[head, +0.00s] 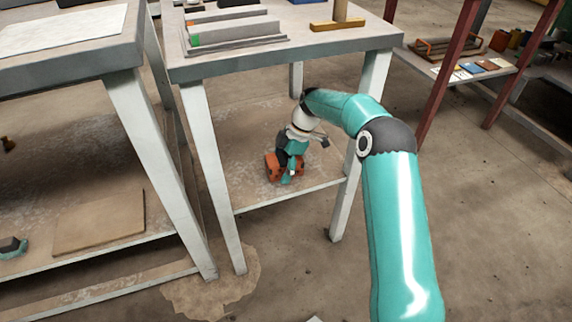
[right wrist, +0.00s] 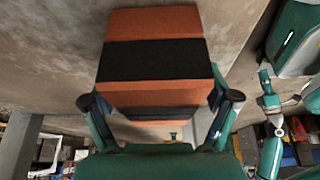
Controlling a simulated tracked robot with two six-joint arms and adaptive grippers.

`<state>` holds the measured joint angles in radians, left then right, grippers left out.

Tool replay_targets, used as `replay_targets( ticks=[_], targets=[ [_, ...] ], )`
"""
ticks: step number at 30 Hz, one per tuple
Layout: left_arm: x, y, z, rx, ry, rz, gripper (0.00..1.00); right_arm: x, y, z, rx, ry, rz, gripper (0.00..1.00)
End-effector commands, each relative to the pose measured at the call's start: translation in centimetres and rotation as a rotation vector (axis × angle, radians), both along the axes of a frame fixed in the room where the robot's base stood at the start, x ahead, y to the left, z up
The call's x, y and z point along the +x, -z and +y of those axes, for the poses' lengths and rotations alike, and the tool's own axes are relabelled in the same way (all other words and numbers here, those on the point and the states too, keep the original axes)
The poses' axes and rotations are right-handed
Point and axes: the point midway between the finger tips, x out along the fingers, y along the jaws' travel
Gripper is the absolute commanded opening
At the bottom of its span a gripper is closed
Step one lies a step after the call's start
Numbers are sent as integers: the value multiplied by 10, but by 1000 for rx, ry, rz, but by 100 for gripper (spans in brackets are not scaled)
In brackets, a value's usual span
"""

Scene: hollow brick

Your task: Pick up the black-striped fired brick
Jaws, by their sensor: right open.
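The black-striped fired brick (right wrist: 155,62) is orange with a wide black band across it and fills the upper middle of the right wrist view. In the head view only orange parts of the brick (head: 272,168) show, on the lower shelf under the middle table. My right gripper (head: 288,172) is down at the brick and covers much of it. In the right wrist view, the open fingers of my right gripper (right wrist: 160,108) stand one on each side of the brick's near end. Contact cannot be made out. A small teal and dark part at the far left edge may be my left gripper (head: 12,248).
The middle table's top (head: 340,42) and its white front legs (head: 212,175) frame the shelf around my right arm. A left table (head: 75,60) has a flat brown board (head: 98,222) on its lower shelf. Open floor (head: 490,220) lies at the right.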

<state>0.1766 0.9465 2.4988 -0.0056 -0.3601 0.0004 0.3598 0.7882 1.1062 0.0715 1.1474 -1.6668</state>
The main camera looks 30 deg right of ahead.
Motion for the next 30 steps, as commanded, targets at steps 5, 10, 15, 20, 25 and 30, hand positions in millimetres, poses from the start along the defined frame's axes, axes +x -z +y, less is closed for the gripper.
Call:
replay_targets(
  ticks=[5,10,15,20,25,30],
  targets=[
    [0,0,0,0,0,0,40,0,0,0,0,0,0,65],
    [0,0,0,0,0,0,40,0,0,0,0,0,0,36],
    [0,0,0,0,0,0,40,0,0,0,0,0,1,8],
    [0,0,0,0,0,0,40,0,-1,1,0,-1,0,8],
    [0,0,0,0,0,0,40,1,-3,1,0,-1,-1,8],
    [0,-8,0,0,0,0,40,1,-16,1,0,-1,-1,8]
  ],
)
